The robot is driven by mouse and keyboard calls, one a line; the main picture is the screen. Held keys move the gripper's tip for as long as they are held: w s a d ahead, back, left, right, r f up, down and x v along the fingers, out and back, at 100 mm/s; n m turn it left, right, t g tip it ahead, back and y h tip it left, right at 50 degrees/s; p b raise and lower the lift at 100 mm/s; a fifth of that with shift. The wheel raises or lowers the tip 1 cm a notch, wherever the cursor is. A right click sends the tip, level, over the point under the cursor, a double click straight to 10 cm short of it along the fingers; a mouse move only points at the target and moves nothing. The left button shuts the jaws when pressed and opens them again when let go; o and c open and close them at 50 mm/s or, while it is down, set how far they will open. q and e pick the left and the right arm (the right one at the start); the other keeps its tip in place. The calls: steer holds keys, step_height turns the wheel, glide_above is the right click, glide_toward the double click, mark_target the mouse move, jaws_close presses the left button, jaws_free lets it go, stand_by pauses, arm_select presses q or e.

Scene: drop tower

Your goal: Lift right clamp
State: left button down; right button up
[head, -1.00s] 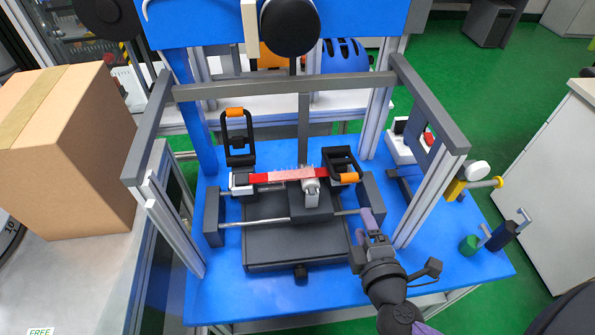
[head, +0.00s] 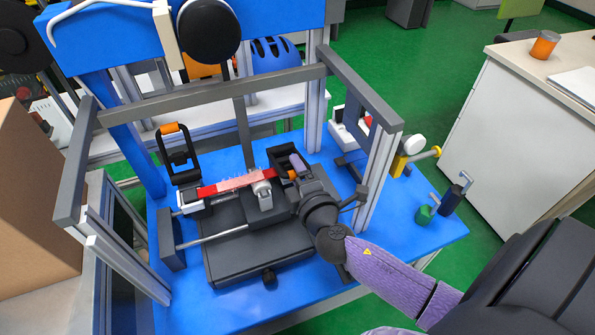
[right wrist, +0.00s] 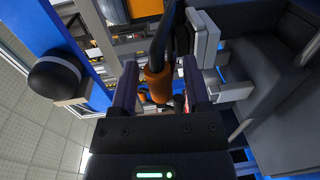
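The right clamp (head: 283,152) is a black frame with an orange handle (head: 292,174), folded low at the right end of the red strip (head: 235,183). My right gripper (head: 297,168) is at this handle and partly hides it. In the right wrist view the orange handle (right wrist: 157,84) sits between the two fingers of my right gripper (right wrist: 160,78), with a gap visible on each side, so the gripper looks open around it. The left clamp (head: 180,155) stands upright with its orange grip on top. My left gripper is out of view.
A grey frame (head: 215,92) surrounds the fixture on the blue table (head: 385,240). A black disc-shaped part (head: 208,30) hangs above. The frame's right post stands close to my right arm. A cardboard box (head: 35,200) is at the left.

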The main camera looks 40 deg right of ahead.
jaws_close()
stand_by(1.2)
